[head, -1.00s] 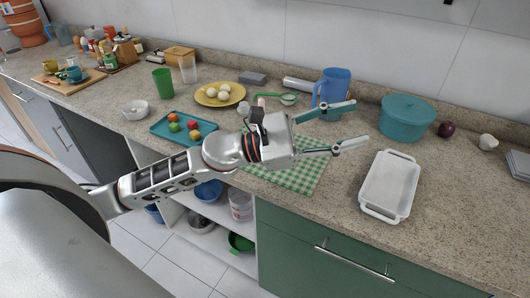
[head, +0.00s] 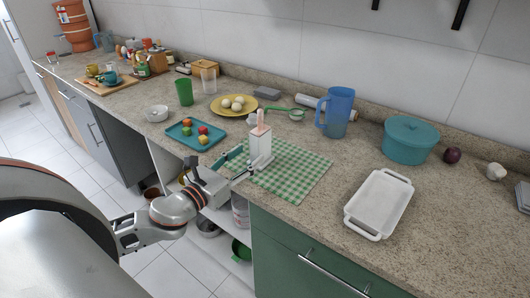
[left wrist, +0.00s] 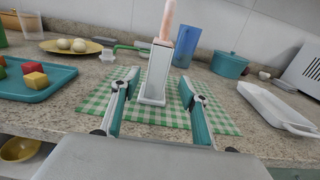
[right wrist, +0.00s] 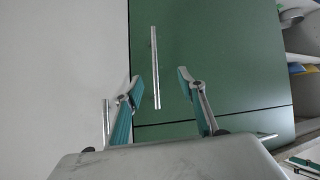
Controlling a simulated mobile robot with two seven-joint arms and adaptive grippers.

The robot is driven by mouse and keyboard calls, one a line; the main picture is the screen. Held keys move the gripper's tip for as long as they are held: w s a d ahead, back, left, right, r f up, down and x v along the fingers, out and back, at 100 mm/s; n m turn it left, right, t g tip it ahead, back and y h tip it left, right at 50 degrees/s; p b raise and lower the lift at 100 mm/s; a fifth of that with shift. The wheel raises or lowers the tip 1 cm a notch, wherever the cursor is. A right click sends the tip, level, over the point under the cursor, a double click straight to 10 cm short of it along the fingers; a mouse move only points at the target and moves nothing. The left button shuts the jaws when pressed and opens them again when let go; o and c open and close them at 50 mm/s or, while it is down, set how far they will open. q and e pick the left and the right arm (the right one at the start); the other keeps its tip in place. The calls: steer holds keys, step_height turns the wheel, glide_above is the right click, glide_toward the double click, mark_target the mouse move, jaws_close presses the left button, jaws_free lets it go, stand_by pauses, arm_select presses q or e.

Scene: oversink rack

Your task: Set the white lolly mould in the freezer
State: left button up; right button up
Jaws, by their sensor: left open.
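The white lolly mould (head: 261,150), a tall narrow white block with a pink top, stands upright on the green checked cloth (head: 293,178). It also shows in the left wrist view (left wrist: 154,82), ahead of and between my left fingers. My left gripper (head: 243,161) is open and low at the counter's front edge, pointing at the mould. I cannot tell whether its fingers touch it. My right gripper (right wrist: 156,84) is open and empty in the right wrist view, facing green cabinet fronts. It is out of the head view. I cannot make out a freezer.
A blue jug (head: 336,112) and yellow plate (head: 222,108) stand behind. A white dish (head: 380,204) and teal pot (head: 410,140) are to the right. The front right counter is clear.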

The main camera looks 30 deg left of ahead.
mark_target(254, 149)
arm_select(q)
steer(key=shift+w+d, duration=0.1)
steer(key=shift+w, duration=3.6)
jaws_close()
